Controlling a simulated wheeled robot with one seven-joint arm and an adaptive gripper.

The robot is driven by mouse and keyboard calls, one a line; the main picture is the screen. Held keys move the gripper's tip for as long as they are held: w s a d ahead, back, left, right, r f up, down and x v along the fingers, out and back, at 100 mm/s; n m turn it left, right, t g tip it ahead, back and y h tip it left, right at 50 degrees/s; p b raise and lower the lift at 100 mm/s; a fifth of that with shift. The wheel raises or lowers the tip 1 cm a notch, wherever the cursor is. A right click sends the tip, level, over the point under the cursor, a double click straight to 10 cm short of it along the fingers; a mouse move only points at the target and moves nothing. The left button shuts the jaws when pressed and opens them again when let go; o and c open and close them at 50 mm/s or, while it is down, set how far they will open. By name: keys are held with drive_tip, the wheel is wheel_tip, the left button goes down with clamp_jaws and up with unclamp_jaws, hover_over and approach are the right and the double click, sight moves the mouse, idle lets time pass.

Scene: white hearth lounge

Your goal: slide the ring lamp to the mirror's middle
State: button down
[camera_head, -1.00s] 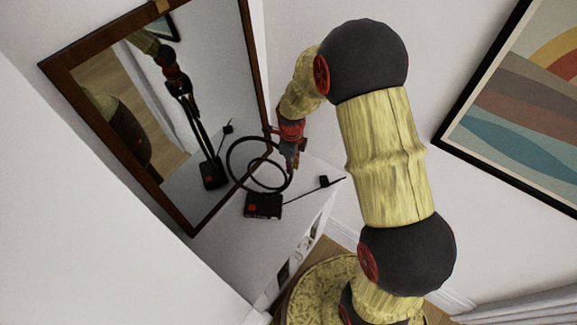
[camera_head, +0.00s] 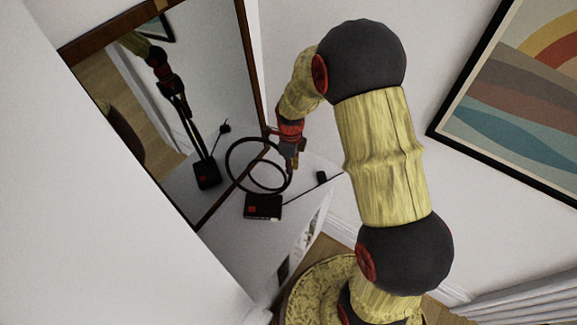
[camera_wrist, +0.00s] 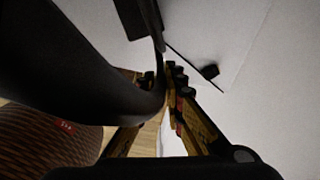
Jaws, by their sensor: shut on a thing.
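The ring lamp is a black hoop (camera_head: 229,163) above a dark box-shaped base (camera_head: 262,207) with a red mark, standing on the white cabinet top (camera_head: 225,240) close to the mirror (camera_head: 215,75). A thin dark rod with a small black block (camera_head: 321,177) extends right from the base. My gripper (camera_head: 290,166) is at the hoop's right side. In the wrist view the thick black hoop (camera_wrist: 90,65) fills the left and runs between my gripper's fingers (camera_wrist: 166,95), which are shut on it. The fingers hide part of the hoop; the base (camera_wrist: 138,18) shows at the top.
The mirror leans in a brown wooden frame (camera_head: 249,65) and reflects the lamp and my arm. A framed striped picture (camera_head: 525,110) hangs on the right wall. The cabinet's right edge is near the lamp. Bare cabinet top lies toward the front.

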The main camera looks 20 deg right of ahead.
drive_tip(key=shift+w, duration=0.1)
drive_tip(key=c, duration=1.8)
unclamp_jaws()
drive_tip(key=shift+r, duration=0.1)
wheel_tip(320, 180, up, 12)
drive_tip(key=shift+f, duration=0.1)
